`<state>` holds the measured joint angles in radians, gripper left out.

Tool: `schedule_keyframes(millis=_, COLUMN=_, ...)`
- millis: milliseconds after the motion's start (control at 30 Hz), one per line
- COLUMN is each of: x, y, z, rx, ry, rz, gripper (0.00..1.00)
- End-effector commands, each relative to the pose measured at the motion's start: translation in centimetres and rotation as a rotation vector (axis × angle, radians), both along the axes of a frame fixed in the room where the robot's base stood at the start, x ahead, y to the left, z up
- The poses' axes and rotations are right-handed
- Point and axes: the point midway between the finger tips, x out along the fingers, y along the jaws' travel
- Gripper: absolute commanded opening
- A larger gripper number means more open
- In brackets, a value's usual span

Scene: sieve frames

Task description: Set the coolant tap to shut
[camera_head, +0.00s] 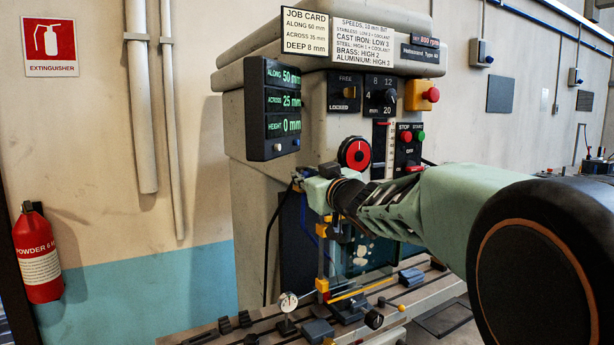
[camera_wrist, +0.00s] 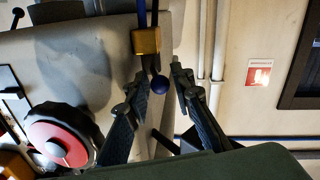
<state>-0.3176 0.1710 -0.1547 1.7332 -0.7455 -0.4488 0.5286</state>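In the wrist view, the coolant tap appears as a brass-coloured block (camera_wrist: 146,42) on a dark blue pipe, with a blue ball knob (camera_wrist: 160,84) just below it. My gripper (camera_wrist: 159,73) is open, with one dark finger on either side of the knob. A gap shows between the knob and the right finger; contact on the left is unclear. In the head view my gripper (camera_head: 304,180) is beside the machine column, left of the red dial, and the tap cannot be made out there. I cannot read the tap's setting.
The red dial (camera_head: 354,153) is close to my wrist; it also shows in the wrist view (camera_wrist: 58,142). The readout box (camera_head: 272,110) is above my gripper. A dial gauge (camera_head: 288,302) and clamps stand on the machine table (camera_head: 425,292). A fire extinguisher (camera_head: 37,255) hangs at left.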

Motion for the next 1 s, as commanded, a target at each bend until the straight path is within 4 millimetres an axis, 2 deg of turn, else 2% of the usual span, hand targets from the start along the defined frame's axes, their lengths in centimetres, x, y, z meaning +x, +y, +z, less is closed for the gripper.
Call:
schedule_keyframes(millis=67, x=0.0, y=0.0, z=-0.01, rx=0.0, ry=0.0, rz=0.0, gripper=0.22)
schedule_keyframes(millis=267, x=0.0, y=0.0, z=-0.01, rx=0.0, ry=0.0, rz=0.0, gripper=0.0)
schedule_keyframes(millis=1000, x=-0.07, y=0.07, z=-0.49, rx=0.001, ry=-0.002, rz=-0.03, gripper=0.0)
